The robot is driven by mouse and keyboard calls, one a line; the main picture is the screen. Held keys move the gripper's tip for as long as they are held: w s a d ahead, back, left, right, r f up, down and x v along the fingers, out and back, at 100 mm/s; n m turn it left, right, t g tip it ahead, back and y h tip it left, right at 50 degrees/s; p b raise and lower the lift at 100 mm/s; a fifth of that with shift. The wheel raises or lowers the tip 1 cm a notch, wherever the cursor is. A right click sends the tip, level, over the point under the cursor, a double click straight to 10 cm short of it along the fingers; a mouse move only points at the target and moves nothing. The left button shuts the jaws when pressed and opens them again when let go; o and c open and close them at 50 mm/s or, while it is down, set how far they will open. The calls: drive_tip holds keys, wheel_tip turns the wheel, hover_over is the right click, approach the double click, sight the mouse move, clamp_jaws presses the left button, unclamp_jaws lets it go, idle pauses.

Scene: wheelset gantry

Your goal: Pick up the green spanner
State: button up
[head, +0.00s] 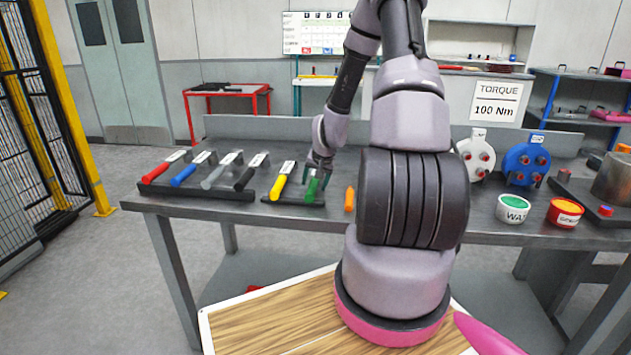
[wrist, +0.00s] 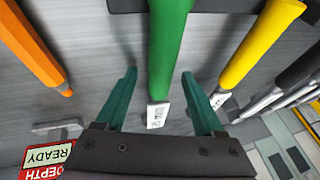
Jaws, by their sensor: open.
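The green spanner (head: 312,188) lies at the right end of a dark rack on the workbench, beside the yellow spanner (head: 278,187). In the wrist view the green spanner (wrist: 166,50) has a thick green handle with a pale label below it. My gripper (head: 314,172) is at the green spanner in the head view and hides part of it. In the wrist view my gripper (wrist: 158,78) is open, with one teal finger on each side of the green spanner. I cannot tell whether the fingers touch it.
The yellow spanner (wrist: 262,42) is close beside one finger. An orange tool (wrist: 36,45) lies on the other side; it also shows in the head view (head: 349,199). Red, blue, grey and black tools lie on another rack (head: 205,190). Tubs (head: 513,212) stand at right.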

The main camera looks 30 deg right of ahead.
clamp_jaws()
drive_tip(key=shift+r, duration=0.1)
